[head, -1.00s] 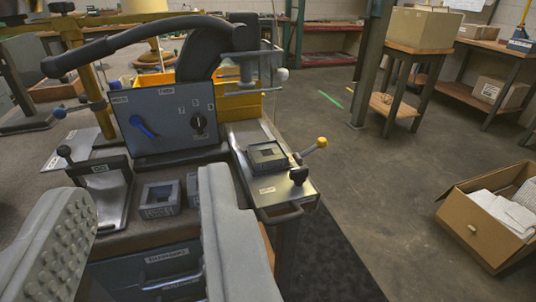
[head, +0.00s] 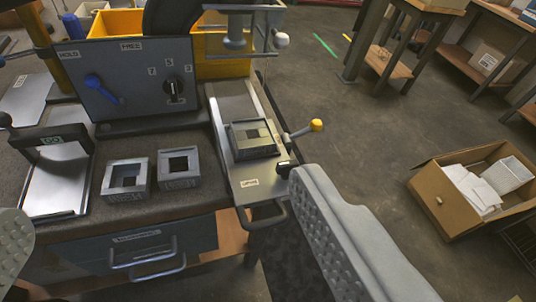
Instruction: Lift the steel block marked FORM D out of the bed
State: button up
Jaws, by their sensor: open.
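A square steel block (head: 253,138) with a stepped, recessed top sits in the metal bed (head: 226,97) at the right side of the bench. Its marking cannot be read. A label on the front of the bed seems to read OPEN. Two similar grey blocks, one left (head: 125,179) and one right (head: 179,169), stand side by side on the bench; their front markings are too small to read. My gripper (head: 160,197) is open and empty, its fingers far apart at the lower left and lower right. The right fingertip is in front of the bed's right front corner in the picture.
A yellow-knobbed lever (head: 314,126) sticks out right of the bed. A control panel (head: 130,80) with a blue handle and black dial stands behind the blocks. A black-handled plate (head: 58,180) lies left. An open carton (head: 440,205) is on the floor, right.

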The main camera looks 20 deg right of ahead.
jog(key=w+d+f+g, duration=0.1)
jog(key=w+d+g, duration=0.35)
jog(key=w, duration=0.45)
jog(key=g, duration=0.5)
send_near(252, 132)
jog(key=shift+w+d+f+y, duration=0.25)
jog(key=shift+d+f, duration=0.05)
jog(key=shift+f, duration=0.3)
jog(key=shift+w+d+f+y, duration=0.25)
jog(key=shift+d+f, duration=0.05)
jog(key=shift+f, duration=0.25)
jog(key=shift+a+x, duration=0.2)
jog(key=shift+x, duration=2.5)
jog(key=shift+s, duration=0.1)
jog(key=c, duration=1.2)
jog(key=shift+c, duration=1)
jog(key=shift+r, duration=0.1)
